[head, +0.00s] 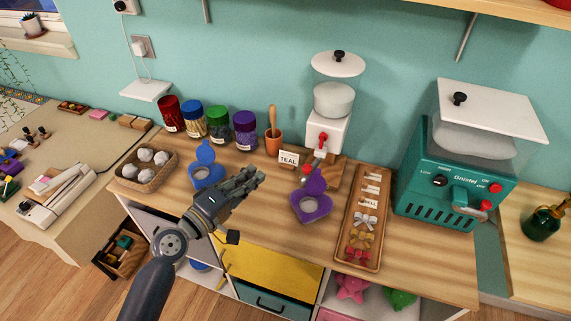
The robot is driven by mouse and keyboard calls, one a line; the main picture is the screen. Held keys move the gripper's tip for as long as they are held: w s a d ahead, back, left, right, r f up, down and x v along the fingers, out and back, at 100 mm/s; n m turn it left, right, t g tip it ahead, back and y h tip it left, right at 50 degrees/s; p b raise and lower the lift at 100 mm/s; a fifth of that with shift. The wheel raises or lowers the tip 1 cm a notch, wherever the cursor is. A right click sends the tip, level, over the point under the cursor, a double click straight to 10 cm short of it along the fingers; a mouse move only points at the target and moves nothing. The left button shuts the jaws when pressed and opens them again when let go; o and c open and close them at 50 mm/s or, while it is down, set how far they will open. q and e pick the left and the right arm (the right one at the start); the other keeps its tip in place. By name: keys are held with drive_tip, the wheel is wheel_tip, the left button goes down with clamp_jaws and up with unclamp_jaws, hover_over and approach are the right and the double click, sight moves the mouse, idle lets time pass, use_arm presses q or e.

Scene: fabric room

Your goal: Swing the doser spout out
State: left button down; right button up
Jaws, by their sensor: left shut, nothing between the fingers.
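The doser (325,130) stands at the back of the wooden counter, a white body with a clear jar of white filling and a white lid with a black knob. A red knob (322,138) is on its front. A small grey part with a red end (307,168) shows low at its front, perhaps the spout; its exact shape is too small to tell. My left gripper (258,176) is shut and empty, above the counter, left of the doser and apart from it. My right gripper is not in view.
A bow tray (345,246) and teal machine (448,180) are right.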

use_arm(q)
drive_tip(key=w+d+f+p, duration=0.1)
drive_tip(key=w+d+p, duration=0.2)
drive_tip(key=w+d, duration=0.2)
drive_tip(key=d, duration=0.3)
drive_tip(key=shift+d+f, duration=0.15)
drive_tip(key=shift+d, duration=0.05)
drive_tip(key=shift+s+d, duration=1)
drive_tip(key=shift+s, duration=0.05)
drive_tip(key=shift+w+a, duration=0.15)
